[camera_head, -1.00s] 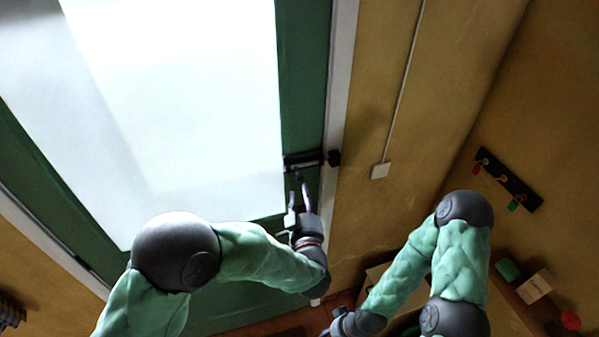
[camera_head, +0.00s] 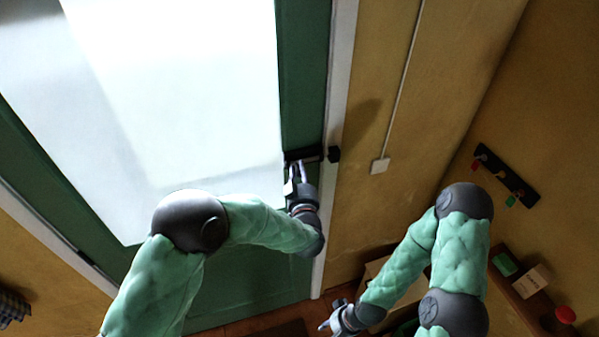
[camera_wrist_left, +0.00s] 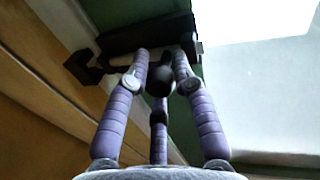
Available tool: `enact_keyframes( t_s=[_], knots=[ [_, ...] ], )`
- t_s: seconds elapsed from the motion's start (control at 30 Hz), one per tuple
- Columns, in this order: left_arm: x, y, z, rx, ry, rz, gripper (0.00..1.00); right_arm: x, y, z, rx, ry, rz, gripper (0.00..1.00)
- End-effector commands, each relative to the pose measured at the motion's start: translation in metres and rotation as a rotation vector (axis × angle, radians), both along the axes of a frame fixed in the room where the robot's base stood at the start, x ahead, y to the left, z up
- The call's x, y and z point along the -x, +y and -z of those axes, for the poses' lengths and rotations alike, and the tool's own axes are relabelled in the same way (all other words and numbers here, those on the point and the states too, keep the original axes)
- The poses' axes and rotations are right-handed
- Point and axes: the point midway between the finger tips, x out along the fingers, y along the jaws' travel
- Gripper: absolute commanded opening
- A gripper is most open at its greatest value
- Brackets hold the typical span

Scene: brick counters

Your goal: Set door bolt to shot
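The door bolt (camera_head: 303,155) is a dark fitting on the green door's right edge in the head view. A black keeper (camera_head: 333,154) sits beside it on the white frame. In the left wrist view the bolt's black housing (camera_wrist_left: 150,36) is at the top, with a pale rod below it and the keeper (camera_wrist_left: 82,68) to the left. I cannot tell whether the rod enters the keeper. My left gripper (camera_head: 297,168) is at the bolt, its purple fingers (camera_wrist_left: 161,58) apart around a black knob (camera_wrist_left: 160,79); contact is unclear. My right gripper (camera_head: 329,324) is low, away from the door, its opening unclear.
The door's large pale pane (camera_head: 180,90) is left of the bolt. A white wall box (camera_head: 380,166) with a cable is on the yellow wall to the right. A hook rack (camera_head: 507,175) and a shelf (camera_head: 530,292) with small objects are farther right.

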Motion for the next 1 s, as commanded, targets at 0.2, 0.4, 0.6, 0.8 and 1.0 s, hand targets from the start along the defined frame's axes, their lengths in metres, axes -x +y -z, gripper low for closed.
enact_keyframes(
  t_s=[0.2, 0.4, 0.6, 0.8, 1.0],
  knots=[
    [0.0, 0.0, -0.001, 0.001, -0.001, -0.001, 0.0, 0.0, 0.0, 0.0, 0.0, 0.0, 0.0, 0.4],
    [-0.007, -0.019, 0.001, 0.001, -0.005, 0.001, 0.0, 0.0, 0.0, 0.011, 0.0, 0.0, 0.0, 0.4],
    [-0.013, -0.039, -0.001, 0.002, -0.003, 0.0, 0.0, 0.0, 0.0, 0.019, 0.0, 0.0, 0.0, 0.4],
    [-0.013, -0.039, -0.002, 0.001, -0.003, 0.002, 0.0, 0.0, 0.0, 0.017, 0.0, 0.0, 0.0, 0.4],
    [-0.013, -0.039, -0.002, 0.001, -0.003, 0.002, 0.36, 0.0, 0.0, 0.017, 0.0, 0.0, 0.0, 0.4]
  ],
)
